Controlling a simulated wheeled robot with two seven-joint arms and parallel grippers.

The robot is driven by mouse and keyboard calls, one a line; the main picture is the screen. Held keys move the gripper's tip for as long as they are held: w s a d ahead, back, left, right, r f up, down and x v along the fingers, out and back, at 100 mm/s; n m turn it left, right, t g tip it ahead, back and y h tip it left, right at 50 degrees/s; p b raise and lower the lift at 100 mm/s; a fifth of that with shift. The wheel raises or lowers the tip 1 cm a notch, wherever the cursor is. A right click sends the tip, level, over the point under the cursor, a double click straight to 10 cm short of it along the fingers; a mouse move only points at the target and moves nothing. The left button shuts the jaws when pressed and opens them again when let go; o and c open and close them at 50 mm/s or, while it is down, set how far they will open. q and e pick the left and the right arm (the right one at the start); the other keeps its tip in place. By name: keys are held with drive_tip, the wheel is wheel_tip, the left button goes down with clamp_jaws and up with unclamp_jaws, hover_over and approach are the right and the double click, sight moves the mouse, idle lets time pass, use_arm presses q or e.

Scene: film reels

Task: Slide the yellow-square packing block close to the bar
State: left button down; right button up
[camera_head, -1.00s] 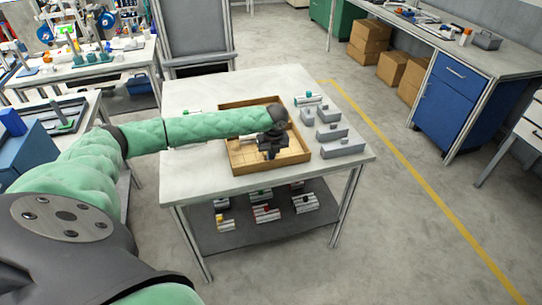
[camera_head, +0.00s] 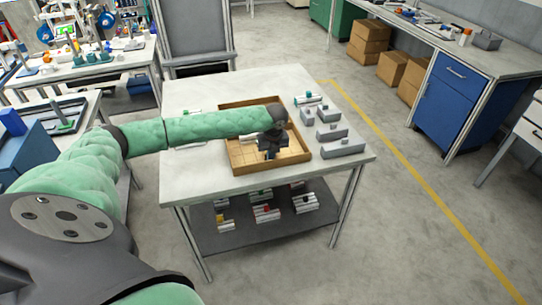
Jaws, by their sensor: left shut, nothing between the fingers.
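A shallow wooden tray (camera_head: 236,157) with a pale, gridded floor sits on the white table. My left gripper (camera_head: 270,155) points down into the right part of the tray. It is shut, with nothing seen between its fingers. A pale bar-like piece (camera_head: 249,138) lies in the tray just left of the gripper. I cannot make out a yellow-square block in the tray; the gripper and wrist hide part of the floor there. My right gripper is not in view.
Several grey blocks (camera_head: 343,149) stand on the table right of the tray, with a green-marked cylinder (camera_head: 308,99) behind them. The lower shelf (camera_head: 245,236) holds several pieces with coloured parts. The table's front left (camera_head: 195,180) is clear.

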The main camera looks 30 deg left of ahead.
use_arm(q)
drive_tip(key=shift+w+a, duration=0.1)
drive_tip(key=shift+w+a, duration=1.1)
drive_tip(key=shift+a, duration=0.2)
drive_tip(key=shift+w+a, duration=1.1)
drive_tip(key=shift+a, duration=0.2)
drive_tip(key=shift+p, duration=0.35)
drive_tip(key=shift+s+d+r+p, duration=0.1)
drive_tip(key=shift+s+d+p, duration=0.2)
drive_tip(key=shift+p, duration=0.05)
drive_tip(key=shift+s+d+p, duration=0.4)
drive_tip(key=shift+d, duration=0.15)
drive_tip(key=shift+r+p, duration=2.5)
drive_tip(key=shift+r, duration=0.45)
